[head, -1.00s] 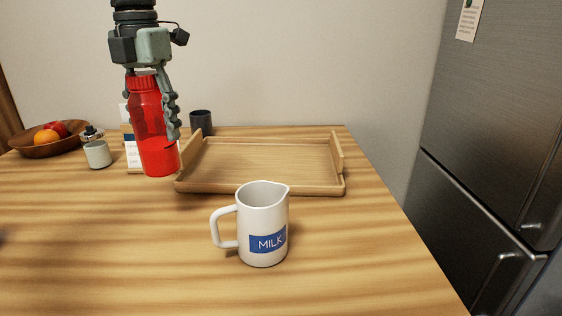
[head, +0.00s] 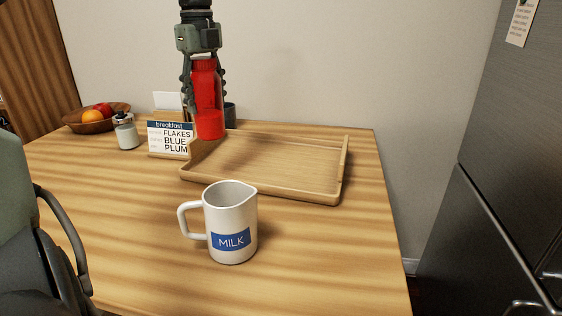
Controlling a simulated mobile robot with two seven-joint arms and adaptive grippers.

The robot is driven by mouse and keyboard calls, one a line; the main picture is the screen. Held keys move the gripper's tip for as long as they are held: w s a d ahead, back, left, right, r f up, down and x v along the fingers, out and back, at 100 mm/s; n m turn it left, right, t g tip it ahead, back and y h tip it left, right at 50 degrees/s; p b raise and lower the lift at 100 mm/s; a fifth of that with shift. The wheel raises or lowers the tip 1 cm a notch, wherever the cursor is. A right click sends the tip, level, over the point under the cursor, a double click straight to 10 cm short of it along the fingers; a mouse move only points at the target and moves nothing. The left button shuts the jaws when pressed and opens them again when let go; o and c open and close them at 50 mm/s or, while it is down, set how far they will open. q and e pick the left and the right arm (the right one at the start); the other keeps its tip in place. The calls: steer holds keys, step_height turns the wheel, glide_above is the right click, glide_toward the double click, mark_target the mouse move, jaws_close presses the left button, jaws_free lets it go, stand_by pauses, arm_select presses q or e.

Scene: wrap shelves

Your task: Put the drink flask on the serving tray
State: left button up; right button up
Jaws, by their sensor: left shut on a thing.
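The drink flask (head: 209,122) is a red translucent bottle with a ribbed red cap, held upright. My left gripper (head: 205,102) points down and is shut on it, one finger on each side. The serving tray (head: 262,189) is a light wooden tray with raised end walls, lying on the table. The flask overlaps the tray's back left corner in the head view. I cannot tell exactly how high its base is above the tray or table. My right gripper is not in view.
A white milk jug (head: 232,222) stands in front of the tray. A breakfast sign (head: 170,138), a small jar (head: 126,133) and a fruit bowl (head: 86,127) are at the left. A dark cup (head: 230,115) stands behind the flask. The tray's surface is empty.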

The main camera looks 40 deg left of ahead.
arm_select(q)
steer(key=shift+w+d+f, duration=0.15)
steer(key=shift+w, duration=0.1)
steer(key=w+d+f, duration=0.2)
steer(key=f, duration=0.1)
steer(key=w+d+f+p, duration=0.1)
steer(key=w+d+f, duration=0.2)
steer(key=f, duration=0.1)
steer(key=w+d+f, duration=0.2)
steer(key=w+f, duration=0.1)
steer(key=shift+d+f, duration=0.25)
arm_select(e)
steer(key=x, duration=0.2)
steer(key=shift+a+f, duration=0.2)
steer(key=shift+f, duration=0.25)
arm_select(q)
steer(key=shift+f, duration=0.15)
steer(key=o, duration=1.3)
steer(key=shift+c, duration=0.2)
steer(key=shift+o, duration=0.7)
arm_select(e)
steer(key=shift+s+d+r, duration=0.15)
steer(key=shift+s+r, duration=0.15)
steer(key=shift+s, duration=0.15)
